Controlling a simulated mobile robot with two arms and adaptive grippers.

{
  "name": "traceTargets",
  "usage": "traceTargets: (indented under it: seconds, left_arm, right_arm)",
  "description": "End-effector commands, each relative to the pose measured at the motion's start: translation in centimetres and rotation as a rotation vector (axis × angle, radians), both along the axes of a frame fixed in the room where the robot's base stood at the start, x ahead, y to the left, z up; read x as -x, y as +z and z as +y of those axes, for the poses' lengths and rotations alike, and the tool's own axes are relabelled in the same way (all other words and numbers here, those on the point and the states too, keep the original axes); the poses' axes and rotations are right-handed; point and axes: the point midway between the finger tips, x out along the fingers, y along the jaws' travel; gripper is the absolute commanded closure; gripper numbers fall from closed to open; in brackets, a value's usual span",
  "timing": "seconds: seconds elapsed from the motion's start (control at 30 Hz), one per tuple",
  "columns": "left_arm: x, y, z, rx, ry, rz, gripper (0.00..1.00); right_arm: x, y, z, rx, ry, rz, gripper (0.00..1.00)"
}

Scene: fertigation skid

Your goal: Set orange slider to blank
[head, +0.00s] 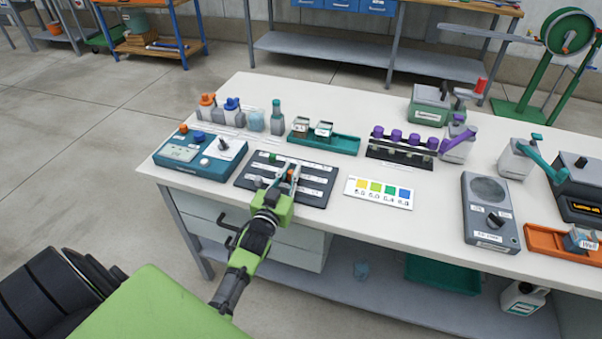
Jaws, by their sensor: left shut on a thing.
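The dark slider panel (316,190) lies flat near the front left of the white table, with several pale label strips across it. The orange slider knob (291,174) shows between the fingers of my left gripper (285,177), which reaches over the panel from the front and is shut on it. A green knob (272,157) is on the panel's upper row, and a grey knob (258,182) is at the lower left. My gripper hides part of the middle and lower rows, and the label lettering is too small to read. My right gripper is not in view.
A blue meter box (222,165) is close on the left, and a white colour chart (379,193) is on the right. Bottles (276,118), a teal tray (345,145) and a rack with purple caps (396,136) stand behind.

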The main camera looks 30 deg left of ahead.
Motion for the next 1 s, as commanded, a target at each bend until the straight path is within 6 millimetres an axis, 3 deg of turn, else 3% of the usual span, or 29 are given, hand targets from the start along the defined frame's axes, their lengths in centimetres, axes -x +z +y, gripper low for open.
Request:
traceTargets:
  seconds: [0.27, 0.3, 0.33, 0.77, 1.0]
  left_arm:
    - [0.0, -0.1, 0.1, 0.003, 0.0, 0.001, 1.0]
    - [0.0, -0.1, 0.1, 0.003, 0.0, 0.001, 0.77]
    - [0.0, -0.1, 0.1, 0.003, 0.0, 0.001, 0.69]
    - [0.6, -0.1, -0.1, 0.003, 0.0, 0.001, 0.69]
    - [4.9, -0.3, -1.1, 0.005, 0.0, 0.004, 0.69]
  right_arm:
    - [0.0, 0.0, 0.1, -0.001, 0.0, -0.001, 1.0]
    - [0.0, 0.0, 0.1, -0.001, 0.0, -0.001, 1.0]
    - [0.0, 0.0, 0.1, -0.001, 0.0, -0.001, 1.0]
    - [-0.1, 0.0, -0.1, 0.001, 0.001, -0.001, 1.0]
    - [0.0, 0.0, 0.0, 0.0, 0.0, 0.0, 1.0]
